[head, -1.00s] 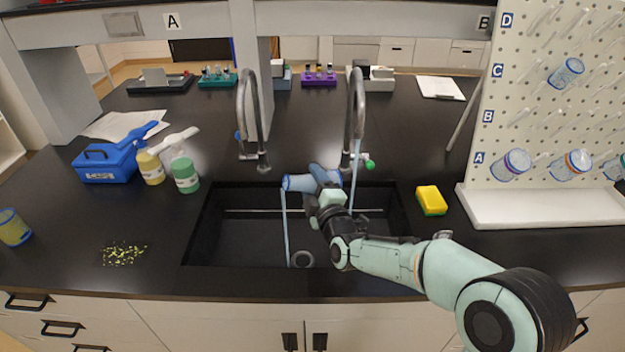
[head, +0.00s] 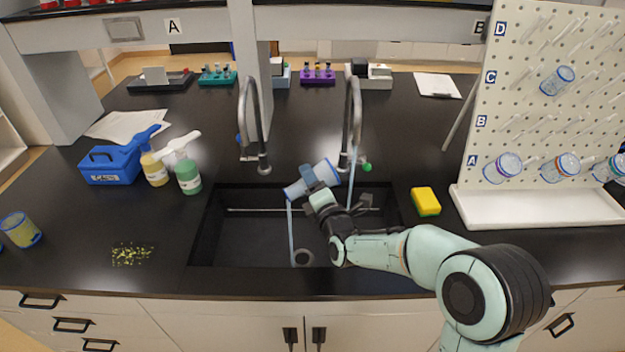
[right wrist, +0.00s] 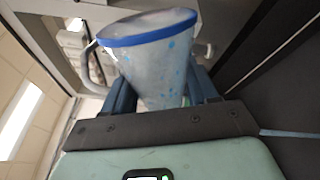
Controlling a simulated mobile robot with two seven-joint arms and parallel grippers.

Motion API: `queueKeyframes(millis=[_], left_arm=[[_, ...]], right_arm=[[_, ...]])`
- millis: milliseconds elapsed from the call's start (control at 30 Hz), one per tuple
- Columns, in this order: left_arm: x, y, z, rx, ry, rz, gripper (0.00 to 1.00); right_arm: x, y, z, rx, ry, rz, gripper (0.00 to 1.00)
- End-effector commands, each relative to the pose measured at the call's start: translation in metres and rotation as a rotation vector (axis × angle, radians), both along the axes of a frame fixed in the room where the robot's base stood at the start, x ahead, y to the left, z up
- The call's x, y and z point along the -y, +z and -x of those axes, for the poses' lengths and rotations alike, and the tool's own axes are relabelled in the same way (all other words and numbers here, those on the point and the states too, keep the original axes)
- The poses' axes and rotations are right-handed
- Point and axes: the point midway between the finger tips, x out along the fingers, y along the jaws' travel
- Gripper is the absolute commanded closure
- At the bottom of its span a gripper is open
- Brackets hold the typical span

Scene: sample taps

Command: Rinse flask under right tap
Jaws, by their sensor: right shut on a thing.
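My right gripper (head: 311,181) is shut on a translucent blue flask (head: 326,172) above the sink (head: 205,225). The flask is tilted, its mouth end low on the left and its other end raised toward the right tap (head: 352,115). Water runs from the right tap down by the flask's raised end. A second stream falls from the flask's low end into the sink. In the right wrist view, the flask (right wrist: 150,70) shows a blue rim and blue specks, between the fingers. The left tap (head: 248,120) shows no water. My left gripper is out of view.
A yellow sponge (head: 425,202) lies right of the sink. A pegboard (head: 540,125) with several glass vessels stands at the right. A blue toolbox (head: 110,165) and bottles (head: 188,177) stand left. Yellow-green crumbs (head: 131,254) and a cup (head: 20,230) lie front left.

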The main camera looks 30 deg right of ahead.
Motion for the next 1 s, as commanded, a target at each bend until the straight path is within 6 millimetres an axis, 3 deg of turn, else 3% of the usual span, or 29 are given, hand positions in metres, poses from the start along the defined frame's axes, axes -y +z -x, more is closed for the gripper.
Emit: queueKeyframes(millis=[400,1000], left_arm=[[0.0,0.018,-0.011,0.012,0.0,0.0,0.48],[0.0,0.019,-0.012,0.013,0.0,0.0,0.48]], right_arm=[[-0.005,0.008,-0.001,-0.054,0.0,0.269,0.76],[-0.005,0.008,-0.001,-0.064,0.0,0.316,0.76]])
